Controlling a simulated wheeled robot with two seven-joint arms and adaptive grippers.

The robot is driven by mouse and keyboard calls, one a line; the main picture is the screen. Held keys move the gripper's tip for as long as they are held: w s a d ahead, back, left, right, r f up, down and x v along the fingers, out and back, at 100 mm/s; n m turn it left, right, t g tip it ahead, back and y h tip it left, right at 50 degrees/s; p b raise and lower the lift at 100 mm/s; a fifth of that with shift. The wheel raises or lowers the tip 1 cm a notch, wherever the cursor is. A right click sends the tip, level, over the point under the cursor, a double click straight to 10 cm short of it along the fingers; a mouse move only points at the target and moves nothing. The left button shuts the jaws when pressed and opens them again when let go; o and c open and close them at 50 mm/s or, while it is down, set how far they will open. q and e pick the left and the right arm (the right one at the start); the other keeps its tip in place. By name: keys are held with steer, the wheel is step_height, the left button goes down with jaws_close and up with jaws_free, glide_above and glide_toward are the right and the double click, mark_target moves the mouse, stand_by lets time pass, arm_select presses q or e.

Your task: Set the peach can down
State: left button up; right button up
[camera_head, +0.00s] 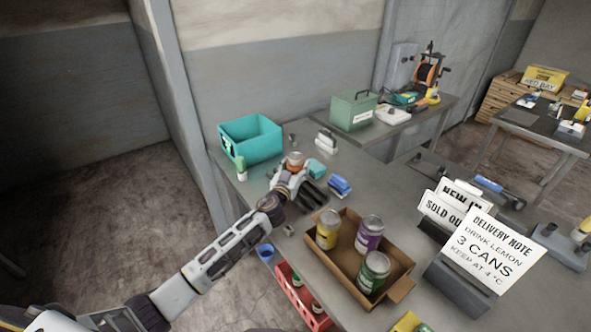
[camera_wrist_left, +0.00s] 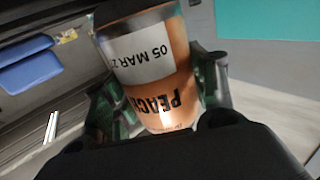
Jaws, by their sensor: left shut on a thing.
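The peach can (camera_head: 296,161) is orange with a white date label and a silver top. My left gripper (camera_head: 293,176) is shut on it over the far left part of the grey table (camera_head: 262,188). In the left wrist view the peach can (camera_wrist_left: 150,65) lies between the fingers of my left gripper (camera_wrist_left: 160,95), with the words PEACH and 05 MAR readable. The fingers hide part of the can, and I cannot tell whether its base touches the table. My right gripper is not in view.
A teal bin (camera_head: 250,139) and a green-capped bottle (camera_head: 241,168) stand left of the can. A blue item (camera_head: 340,186) lies to its right. A cardboard box (camera_head: 340,258) with three cans stands nearer. Signs (camera_head: 483,250) stand at the right. A red crate (camera_head: 297,300) is below the edge.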

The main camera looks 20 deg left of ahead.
mark_target(293, 174)
arm_select(q)
steer(key=shift+f, duration=0.15)
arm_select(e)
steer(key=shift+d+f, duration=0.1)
arm_select(q)
steer(key=o, duration=1.3)
steer(key=shift+s, duration=0.1)
steer(key=shift+s, duration=0.85)
steer(key=shift+s+a, duration=0.1)
steer(key=shift+s, duration=1.3)
steer(key=shift+s+b, duration=0.55)
steer(key=shift+s, duration=1.45)
steer(key=shift+s+a, duration=0.15)
steer(key=shift+s, duration=1.55)
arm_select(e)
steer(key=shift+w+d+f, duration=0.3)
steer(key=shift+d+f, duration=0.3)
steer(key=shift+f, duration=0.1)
